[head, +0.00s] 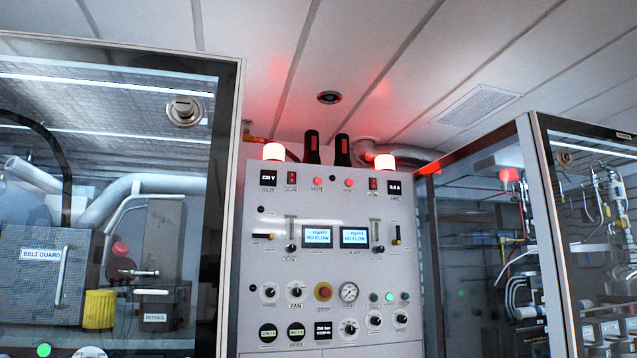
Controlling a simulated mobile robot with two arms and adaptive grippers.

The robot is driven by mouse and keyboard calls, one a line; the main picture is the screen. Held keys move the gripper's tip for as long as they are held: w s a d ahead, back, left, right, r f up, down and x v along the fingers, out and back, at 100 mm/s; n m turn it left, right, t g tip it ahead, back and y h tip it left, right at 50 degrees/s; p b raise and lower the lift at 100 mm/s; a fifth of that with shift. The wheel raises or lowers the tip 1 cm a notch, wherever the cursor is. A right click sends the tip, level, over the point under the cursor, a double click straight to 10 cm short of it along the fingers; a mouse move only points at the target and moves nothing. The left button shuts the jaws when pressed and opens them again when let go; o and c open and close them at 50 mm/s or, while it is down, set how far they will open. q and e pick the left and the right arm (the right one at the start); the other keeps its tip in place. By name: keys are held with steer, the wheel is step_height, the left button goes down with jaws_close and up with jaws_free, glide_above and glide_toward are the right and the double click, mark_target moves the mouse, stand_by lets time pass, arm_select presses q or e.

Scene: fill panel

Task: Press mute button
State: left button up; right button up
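A grey control panel (330,220) stands in the middle of the head view. Near its top are two small round red buttons, a left one (318,183) and a right one (348,183). The small label under the left button appears to read MUTE; the one under the right is hard to read. A lit lamp stands at each top corner, the left one (273,151) and the right one (385,161), with red glow around them. Neither of my grippers shows in this view.
Glass-fronted cabinets flank the panel, one at left (232,130) and one at right (560,240). Two displays (317,235) reading NO FLOW, a red emergency-type knob (323,291), a gauge (349,292) and several dials and switches crowd the panel. Two black cylinders (312,147) rise above it.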

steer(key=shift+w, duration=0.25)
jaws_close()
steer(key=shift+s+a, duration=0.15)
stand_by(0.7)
